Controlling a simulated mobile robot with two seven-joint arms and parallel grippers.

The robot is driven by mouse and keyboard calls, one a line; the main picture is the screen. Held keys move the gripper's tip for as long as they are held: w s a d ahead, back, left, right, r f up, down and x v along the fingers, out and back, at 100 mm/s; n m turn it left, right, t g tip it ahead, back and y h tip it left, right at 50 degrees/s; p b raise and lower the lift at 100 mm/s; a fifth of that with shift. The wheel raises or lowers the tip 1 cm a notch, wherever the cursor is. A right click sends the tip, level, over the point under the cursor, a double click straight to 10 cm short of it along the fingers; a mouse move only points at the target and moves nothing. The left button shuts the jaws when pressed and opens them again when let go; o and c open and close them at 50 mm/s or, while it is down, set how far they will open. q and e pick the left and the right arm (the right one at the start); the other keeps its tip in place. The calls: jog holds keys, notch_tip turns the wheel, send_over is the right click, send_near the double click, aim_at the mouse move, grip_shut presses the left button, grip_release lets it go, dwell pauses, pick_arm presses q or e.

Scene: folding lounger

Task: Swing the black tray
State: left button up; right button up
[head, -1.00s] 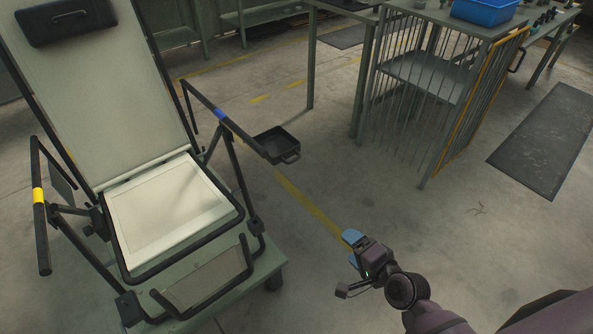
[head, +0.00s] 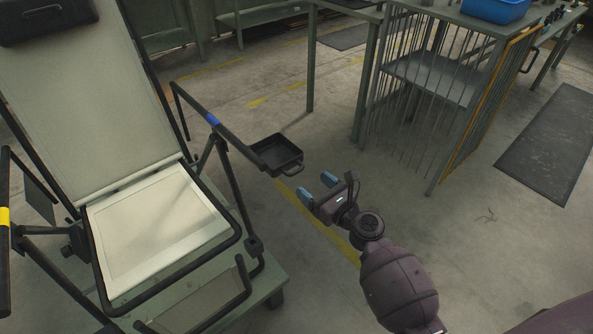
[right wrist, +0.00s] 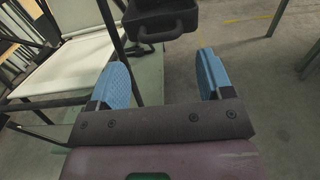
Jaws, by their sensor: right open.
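The black tray (head: 276,154) is a shallow square box with a small handle (head: 293,169) on its near right side. It sits at the lounger's right side, by the end of the armrest bar with the blue band. My right gripper (head: 317,188) is open and empty, a little below and right of the tray in the head view, apart from it. In the right wrist view the tray (right wrist: 160,18) and its handle (right wrist: 162,34) show at the top, beyond and between the blue fingertips (right wrist: 166,75). My left gripper is not in view.
The lounger (head: 155,225) with its cream seat and black tube frame stands on a green platform (head: 262,280) at left. A barred metal rack (head: 415,100) stands at the upper right, with a blue bin (head: 495,8) on top. A dark mat (head: 550,140) lies at right. Floor between is clear.

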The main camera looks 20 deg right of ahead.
aim_at(297, 171)
jog(key=x, duration=0.7)
jog(key=shift+w+f+b, duration=0.1)
jog(key=shift+w+b, duration=0.1)
jog(key=shift+b, duration=0.15)
jog(key=c, duration=1)
